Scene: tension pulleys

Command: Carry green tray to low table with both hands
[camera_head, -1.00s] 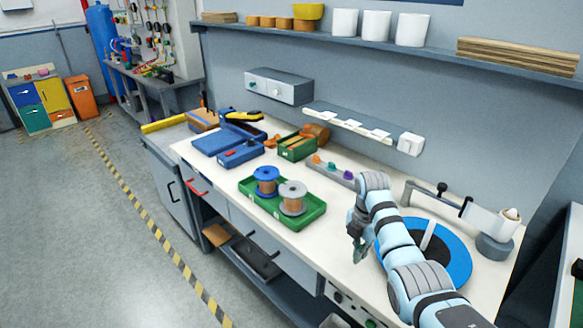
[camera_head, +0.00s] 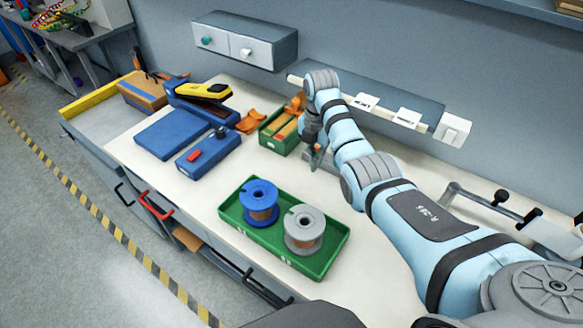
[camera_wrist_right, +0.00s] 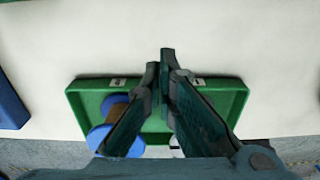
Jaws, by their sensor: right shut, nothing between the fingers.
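The green tray (camera_head: 333,248) sits on the white workbench, close to its front edge. It holds a blue spool (camera_head: 259,203) at the left and a grey spool (camera_head: 304,230) at the right, both with copper-coloured winding. My right gripper (camera_head: 316,164) is shut and empty, behind the tray and apart from it, beside the small green bin. In the right wrist view, the right gripper (camera_wrist_right: 160,60) points down and covers the middle of the tray (camera_wrist_right: 236,100); the blue spool (camera_wrist_right: 100,136) shows partly. My left gripper is out of view. I cannot identify the low table.
The small green bin (camera_head: 270,139) stands behind the tray, left of my right gripper. A blue box (camera_head: 208,152) and blue panel (camera_head: 172,133) lie farther left. A wall ledge (camera_head: 375,110) runs behind my arm. The bench between tray and blue box is clear.

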